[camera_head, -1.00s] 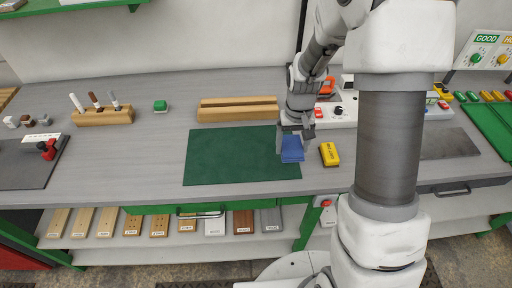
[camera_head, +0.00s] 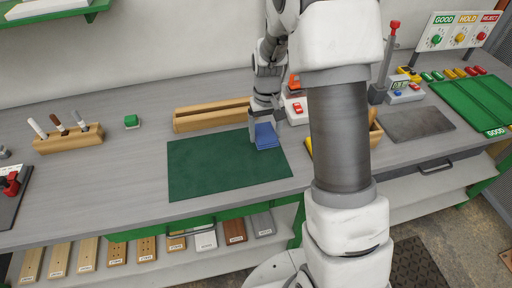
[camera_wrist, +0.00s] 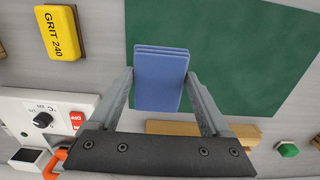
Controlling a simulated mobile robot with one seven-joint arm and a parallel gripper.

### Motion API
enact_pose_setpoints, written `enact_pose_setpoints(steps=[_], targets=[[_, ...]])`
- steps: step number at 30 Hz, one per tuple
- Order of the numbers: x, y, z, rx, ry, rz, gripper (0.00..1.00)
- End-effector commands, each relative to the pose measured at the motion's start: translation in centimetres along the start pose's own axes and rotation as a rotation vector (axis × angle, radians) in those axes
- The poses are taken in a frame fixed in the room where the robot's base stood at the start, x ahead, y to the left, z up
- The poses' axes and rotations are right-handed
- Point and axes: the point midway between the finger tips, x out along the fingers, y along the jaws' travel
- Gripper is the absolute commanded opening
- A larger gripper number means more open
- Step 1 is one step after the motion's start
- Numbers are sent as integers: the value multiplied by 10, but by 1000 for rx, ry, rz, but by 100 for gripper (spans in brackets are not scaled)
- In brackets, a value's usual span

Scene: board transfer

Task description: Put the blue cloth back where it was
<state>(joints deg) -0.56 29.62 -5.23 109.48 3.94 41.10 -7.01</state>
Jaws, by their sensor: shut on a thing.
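The blue cloth (camera_head: 266,137) is a small folded stack at the right end of the dark green mat (camera_head: 215,168). My gripper (camera_head: 264,118) points down from above and is shut on the cloth. In the wrist view, the cloth (camera_wrist: 160,78) sits between the two fingers (camera_wrist: 160,90), its layered edge facing the top of the picture. There it overlaps the mat (camera_wrist: 235,50) near the mat's left edge. I cannot tell whether the cloth touches the mat or hangs just above it.
A yellow "GRIT 240" block (camera_wrist: 60,32) lies close beside the cloth. A wooden rack (camera_head: 210,115) stands behind the mat. A white control box (camera_wrist: 45,118) with a knob is nearby.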

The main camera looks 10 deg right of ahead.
Motion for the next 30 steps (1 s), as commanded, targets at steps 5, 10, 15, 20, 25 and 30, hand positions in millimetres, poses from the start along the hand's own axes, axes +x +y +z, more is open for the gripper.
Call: enact_pose_setpoints(steps=[5, 10, 15, 20, 25, 30], targets=[[15, -25, 5, -1, -2, 0, 29], [23, -30, 5, 2, -1, 0, 29], [47, -29, 6, 1, -4, 0, 29], [58, -29, 5, 1, 1, 0, 29], [58, -29, 5, 1, 1, 0, 29], [62, -29, 5, 1, 1, 0, 85]])
